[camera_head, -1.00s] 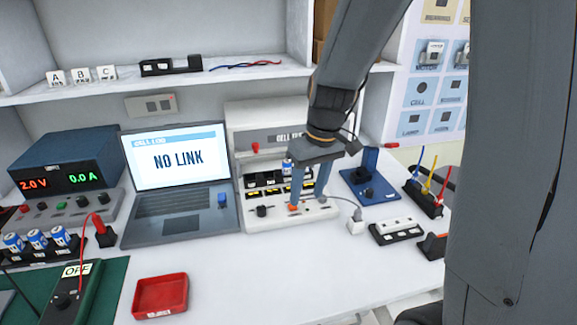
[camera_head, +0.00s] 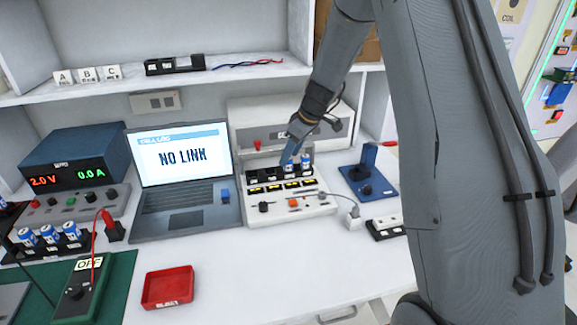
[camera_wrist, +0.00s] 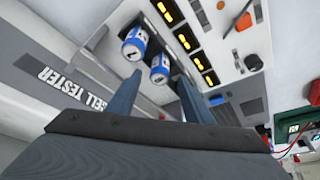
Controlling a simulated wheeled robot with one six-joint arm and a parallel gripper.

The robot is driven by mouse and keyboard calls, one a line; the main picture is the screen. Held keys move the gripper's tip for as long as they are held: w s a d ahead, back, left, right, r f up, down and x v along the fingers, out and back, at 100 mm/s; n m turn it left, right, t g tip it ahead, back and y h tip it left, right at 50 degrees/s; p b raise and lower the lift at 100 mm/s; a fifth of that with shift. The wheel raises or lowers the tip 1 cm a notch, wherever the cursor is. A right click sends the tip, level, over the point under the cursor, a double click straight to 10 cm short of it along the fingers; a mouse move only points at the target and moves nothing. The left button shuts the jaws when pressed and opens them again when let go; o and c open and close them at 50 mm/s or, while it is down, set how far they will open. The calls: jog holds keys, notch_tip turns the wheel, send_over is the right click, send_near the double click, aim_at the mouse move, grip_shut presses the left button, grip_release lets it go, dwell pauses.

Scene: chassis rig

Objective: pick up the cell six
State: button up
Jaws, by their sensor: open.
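Two blue-and-white cells stand side by side in the black slots of the cell tester (camera_head: 322,208). In the head view the left cell (camera_head: 288,168) is partly covered by my gripper, and the right cell (camera_head: 306,162) is just beside it. The wrist view shows both cells, one nearer the top (camera_wrist: 133,44) and one lower right (camera_wrist: 159,70). Their numbers are too small to read, so I cannot tell which is cell six. My gripper (camera_head: 293,152) is open and empty, its fingers spread around the area of the cells, with no clear contact.
A laptop (camera_head: 185,205) reading "NO LINK" stands left of the tester. A blue stand (camera_head: 368,182) and a white-topped block (camera_head: 387,229) are to the right. Several other cells (camera_head: 48,235) sit in a rack far left.

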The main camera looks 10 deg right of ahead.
aim_at(288, 167)
jog(key=shift+p+x, duration=0.35)
jog(key=shift+x, duration=1.15)
grip_shut()
